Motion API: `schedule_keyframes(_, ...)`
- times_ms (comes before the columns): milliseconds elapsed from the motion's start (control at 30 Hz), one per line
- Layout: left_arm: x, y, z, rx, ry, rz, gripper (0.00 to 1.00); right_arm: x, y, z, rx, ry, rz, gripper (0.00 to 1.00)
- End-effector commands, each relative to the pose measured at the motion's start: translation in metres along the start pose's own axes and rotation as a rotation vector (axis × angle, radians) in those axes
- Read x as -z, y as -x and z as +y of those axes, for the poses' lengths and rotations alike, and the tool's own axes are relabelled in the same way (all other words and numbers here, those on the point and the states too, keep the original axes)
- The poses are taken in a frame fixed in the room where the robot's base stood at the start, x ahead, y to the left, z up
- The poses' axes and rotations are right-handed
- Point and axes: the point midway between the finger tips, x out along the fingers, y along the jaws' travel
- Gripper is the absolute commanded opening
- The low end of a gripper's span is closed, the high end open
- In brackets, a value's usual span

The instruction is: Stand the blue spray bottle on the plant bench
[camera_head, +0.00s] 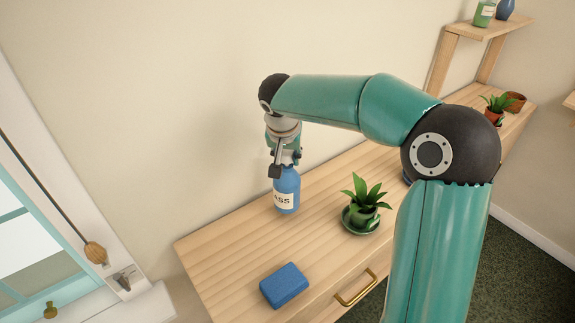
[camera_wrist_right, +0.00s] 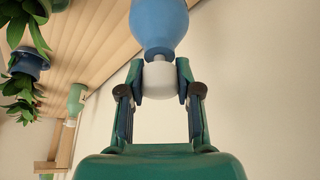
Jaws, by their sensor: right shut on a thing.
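The blue spray bottle (camera_head: 287,188) with a pale label is upright over the left back part of the wooden plant bench (camera_head: 235,250). I cannot tell whether its base touches the top or hangs just above it. My right gripper (camera_head: 284,165) is above the bottle and shut on its upper part. In the right wrist view the gripper (camera_wrist_right: 160,88) has its fingers on both sides of the white top, with the blue body (camera_wrist_right: 160,25) beyond. The fingers partly hide the bottle's top in the head view. My left gripper is out of view.
A potted plant on a green saucer (camera_head: 360,222) stands right of the bottle. A wall is behind; a raised shelf (camera_head: 485,30) is at the far right.

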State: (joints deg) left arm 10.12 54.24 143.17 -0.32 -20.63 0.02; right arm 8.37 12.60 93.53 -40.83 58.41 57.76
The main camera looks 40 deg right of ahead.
Motion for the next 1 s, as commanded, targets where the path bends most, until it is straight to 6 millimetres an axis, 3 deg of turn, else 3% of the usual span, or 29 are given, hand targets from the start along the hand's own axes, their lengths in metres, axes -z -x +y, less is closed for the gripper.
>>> schedule_keyframes(200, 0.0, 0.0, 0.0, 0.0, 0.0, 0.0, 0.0, -0.01, -0.025, 0.001, -0.001, 0.0, 0.001, 0.0)
schedule_keyframes(567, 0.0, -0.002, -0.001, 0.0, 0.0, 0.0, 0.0, -0.011, -0.029, 0.0, 0.001, 0.0, 0.003, 0.0)
schedule_keyframes(600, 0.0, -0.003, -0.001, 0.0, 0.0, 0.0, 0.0, -0.013, -0.031, 0.0, -0.001, 0.001, 0.0, 0.35)
schedule_keyframes(733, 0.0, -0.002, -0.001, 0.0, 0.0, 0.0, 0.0, -0.013, -0.03, 0.0, -0.001, 0.001, -0.001, 0.57)
schedule_keyframes(1000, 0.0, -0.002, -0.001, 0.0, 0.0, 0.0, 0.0, -0.013, -0.03, -0.001, -0.001, 0.002, -0.001, 0.58)
